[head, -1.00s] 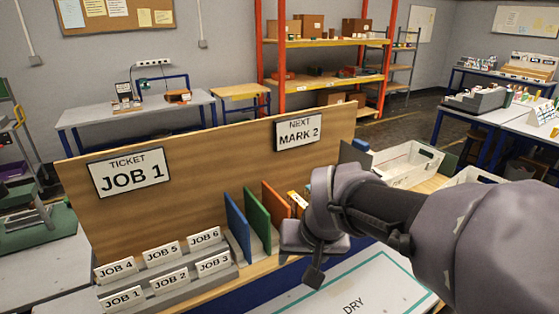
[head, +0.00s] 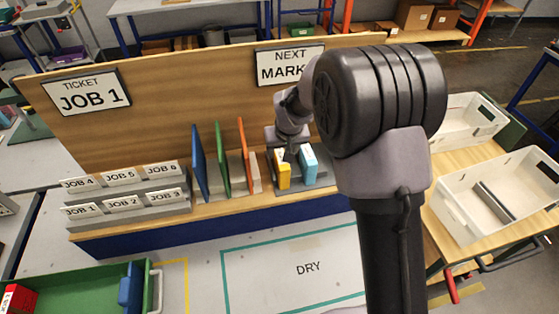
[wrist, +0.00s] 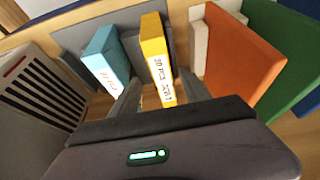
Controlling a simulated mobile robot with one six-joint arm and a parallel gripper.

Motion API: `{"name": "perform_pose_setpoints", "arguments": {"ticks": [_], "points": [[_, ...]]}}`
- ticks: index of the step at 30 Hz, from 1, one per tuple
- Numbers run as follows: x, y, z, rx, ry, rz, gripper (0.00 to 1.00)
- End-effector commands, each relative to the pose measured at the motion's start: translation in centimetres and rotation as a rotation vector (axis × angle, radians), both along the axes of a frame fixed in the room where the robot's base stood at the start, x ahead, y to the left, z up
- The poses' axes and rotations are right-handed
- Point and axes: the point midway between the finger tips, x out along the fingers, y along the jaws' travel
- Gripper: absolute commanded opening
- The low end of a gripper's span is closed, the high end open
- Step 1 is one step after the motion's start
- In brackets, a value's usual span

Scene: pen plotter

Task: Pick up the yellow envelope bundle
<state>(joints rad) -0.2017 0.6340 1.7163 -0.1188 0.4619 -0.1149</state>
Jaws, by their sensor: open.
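The yellow envelope bundle (head: 283,171) stands upright in the rack behind the DRY mat, just left of a light blue bundle (head: 309,166). In the wrist view the yellow bundle (wrist: 156,58) has a white printed label on its narrow face, and the light blue bundle (wrist: 106,60) stands to its left. My gripper (head: 289,148) is at the yellow bundle in the head view. In the wrist view my gripper (wrist: 160,92) is open, one finger on each side of the yellow bundle's line. I cannot tell whether the fingers touch it.
Blue (head: 198,163), green (head: 222,160) and orange (head: 243,157) dividers stand left of the bundles. The wooden ticket board (head: 180,95) rises behind. White bins (head: 500,190) stand at right. The DRY mat (head: 290,268) in front is clear.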

Motion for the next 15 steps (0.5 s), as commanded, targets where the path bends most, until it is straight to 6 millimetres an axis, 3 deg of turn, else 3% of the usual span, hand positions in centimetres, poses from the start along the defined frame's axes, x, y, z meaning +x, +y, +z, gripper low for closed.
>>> {"name": "perform_pose_setpoints", "arguments": {"ticks": [11,15], "points": [[2.9,1.1,-5.4,0.0,0.001,-0.001,0.55],[3.3,1.2,-6.1,0.001,-0.001,-0.001,0.55]]}}
